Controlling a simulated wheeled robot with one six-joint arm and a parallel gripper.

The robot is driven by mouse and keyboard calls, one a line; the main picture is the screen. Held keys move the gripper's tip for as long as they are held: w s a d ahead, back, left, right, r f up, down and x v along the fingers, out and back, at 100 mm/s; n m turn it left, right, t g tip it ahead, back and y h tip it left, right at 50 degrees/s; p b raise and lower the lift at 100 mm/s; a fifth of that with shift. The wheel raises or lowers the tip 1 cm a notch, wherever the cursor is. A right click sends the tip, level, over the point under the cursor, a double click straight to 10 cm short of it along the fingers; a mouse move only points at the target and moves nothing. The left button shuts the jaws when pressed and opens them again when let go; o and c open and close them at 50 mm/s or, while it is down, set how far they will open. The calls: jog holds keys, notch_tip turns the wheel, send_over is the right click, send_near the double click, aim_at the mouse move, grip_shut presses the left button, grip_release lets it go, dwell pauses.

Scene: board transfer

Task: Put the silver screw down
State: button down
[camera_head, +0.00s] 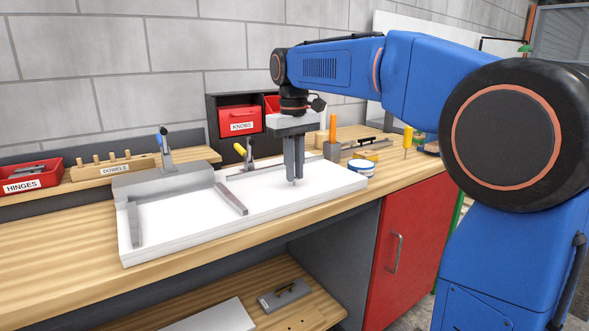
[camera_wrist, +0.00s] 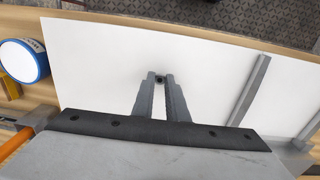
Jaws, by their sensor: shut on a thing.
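My gripper (camera_head: 294,181) points straight down over the right part of the white board (camera_head: 185,224). In the wrist view its two fingers (camera_wrist: 160,78) are close together, with a small dark round thing between their tips, which I take to be the silver screw (camera_wrist: 160,79). The screw is mostly hidden by the fingers, and its colour is hard to tell. The tips are at or just above the board's surface; I cannot tell whether the screw touches it. The board (camera_wrist: 110,60) fills much of the wrist view.
A grey metal fixture (camera_head: 160,182) with clamps stands on the board's left and back. A blue and white round tin (camera_head: 361,168) is right of the board. Red bins (camera_head: 238,118) and a dowel rack (camera_head: 112,168) stand behind. The board's surface around my gripper is clear.

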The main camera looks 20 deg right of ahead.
jog(key=shift+f, duration=0.1)
jog(key=c, duration=1.7)
grip_release()
jog(key=shift+c, duration=0.2)
notch_tip(320, 180, up, 12)
jog(key=shift+s+a, duration=0.1)
